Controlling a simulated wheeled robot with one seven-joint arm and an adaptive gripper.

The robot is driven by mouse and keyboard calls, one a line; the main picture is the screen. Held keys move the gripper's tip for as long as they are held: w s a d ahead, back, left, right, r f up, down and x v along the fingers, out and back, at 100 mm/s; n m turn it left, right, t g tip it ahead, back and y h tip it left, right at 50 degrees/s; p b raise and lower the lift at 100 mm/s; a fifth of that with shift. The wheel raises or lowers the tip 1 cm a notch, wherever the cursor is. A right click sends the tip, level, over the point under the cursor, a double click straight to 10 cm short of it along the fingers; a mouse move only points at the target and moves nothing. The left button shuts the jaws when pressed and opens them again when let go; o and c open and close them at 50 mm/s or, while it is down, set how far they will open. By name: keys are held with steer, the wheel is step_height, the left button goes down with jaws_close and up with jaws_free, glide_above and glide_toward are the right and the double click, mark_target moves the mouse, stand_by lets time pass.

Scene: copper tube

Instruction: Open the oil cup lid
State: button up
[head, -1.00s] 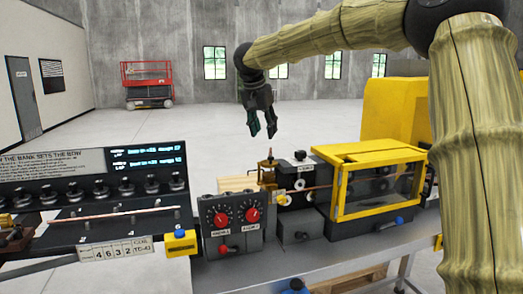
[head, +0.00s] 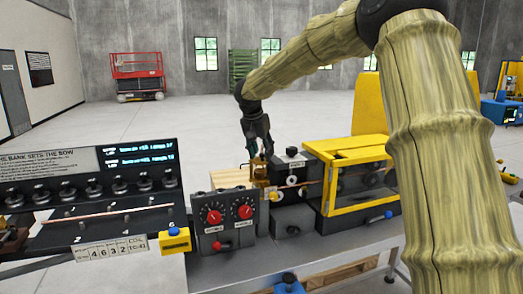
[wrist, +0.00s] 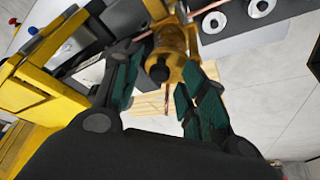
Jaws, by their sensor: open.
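The brass oil cup (head: 259,176) stands on the machine between the control box and the dark roller block in the head view. In the wrist view the oil cup (wrist: 173,40) is a golden cylinder with a black round knob (wrist: 159,74) towards the camera. The lid cannot be told clearly from the rest of the cup. My gripper (head: 260,152) points down right above the cup, partly hiding its top. In the wrist view my gripper (wrist: 160,80) is open, with one green-padded finger on each side of the knob; contact is not clear.
A control box with red knobs (head: 229,214) stands in front of the cup. The yellow-framed guard box (head: 349,180) is to its right, and the dark bank panel (head: 90,190) to its left. A copper tube (head: 95,215) lies along the panel.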

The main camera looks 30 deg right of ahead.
steer(key=shift+s, duration=0.1)
jaws_close()
